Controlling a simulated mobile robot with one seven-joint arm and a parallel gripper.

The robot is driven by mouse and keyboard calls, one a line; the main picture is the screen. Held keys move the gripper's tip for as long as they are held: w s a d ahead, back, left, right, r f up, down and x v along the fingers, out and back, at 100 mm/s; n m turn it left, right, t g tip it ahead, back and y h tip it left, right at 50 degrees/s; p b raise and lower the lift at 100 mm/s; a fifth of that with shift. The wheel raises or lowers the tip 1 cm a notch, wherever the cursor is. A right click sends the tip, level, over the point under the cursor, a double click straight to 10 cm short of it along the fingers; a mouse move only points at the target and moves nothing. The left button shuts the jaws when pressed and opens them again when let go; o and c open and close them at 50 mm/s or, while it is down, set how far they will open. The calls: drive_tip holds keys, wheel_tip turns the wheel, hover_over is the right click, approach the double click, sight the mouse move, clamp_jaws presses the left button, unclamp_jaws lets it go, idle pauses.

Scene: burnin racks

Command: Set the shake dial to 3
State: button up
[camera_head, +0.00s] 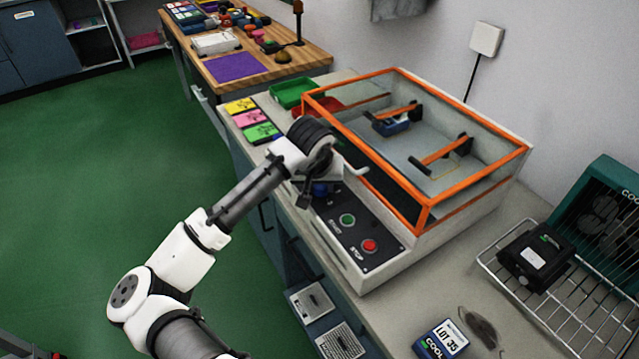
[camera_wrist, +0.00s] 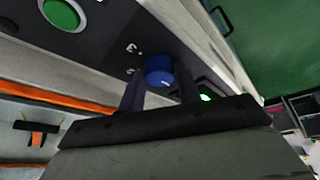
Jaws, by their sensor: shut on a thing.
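The blue shake dial (camera_wrist: 160,70) sits on the dark front panel (camera_head: 382,260) of the shaker machine. In the wrist view my gripper (camera_wrist: 160,88) has its two fingers on either side of the dial, shut on it. Small white marks, one like a 3, are printed on the panel beside the dial. I cannot tell which number the dial points to. In the head view the dial (camera_head: 320,188) is partly hidden by my gripper (camera_head: 310,192). A small green-lit display (camera_wrist: 206,97) shows beside the dial, its reading too small to make out.
The green START button (camera_head: 348,220) and red STOP button (camera_head: 370,246) lie close to my gripper. The orange-framed clear lid (camera_head: 428,215) is closed behind the panel. A wire rack (camera_head: 560,310) and a LOT 35 box (camera_head: 441,342) stand right on the bench.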

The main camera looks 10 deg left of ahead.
drive_tip(key=shift+m, duration=0.4)
drive_tip(key=m+h, duration=0.2)
drive_tip(key=m, duration=0.2)
drive_tip(key=shift+w+a+m+b, duration=0.1)
drive_tip(key=shift+a+m+b, duration=0.05)
drive_tip(key=shift+m+b, duration=0.2)
drive_tip(key=m, duration=0.2)
drive_tip(key=m+g+h, duration=0.1)
drive_tip(key=m, duration=0.1)
drive_tip(key=shift+w+a+m+g+h, duration=0.1)
drive_tip(key=shift+w+m+g+h, duration=0.05)
drive_tip(key=shift+m+g+h, duration=0.15)
drive_tip(key=m+g, duration=0.1)
drive_tip(key=m, duration=0.1)
drive_tip(key=m+h, duration=0.1)
drive_tip(key=m, duration=0.2)
drive_tip(key=shift+w+a+r+g, duration=0.15)
drive_tip(key=shift+g, duration=0.25)
drive_tip(key=shift+w+m+g+p, duration=0.15)
drive_tip(key=shift+m+g+p, duration=0.45)
drive_tip(key=shift+m+p, duration=0.9)
drive_tip(key=shift+m, duration=0.35)
drive_tip(key=o, duration=1)
drive_tip(key=shift+c, duration=0.2)
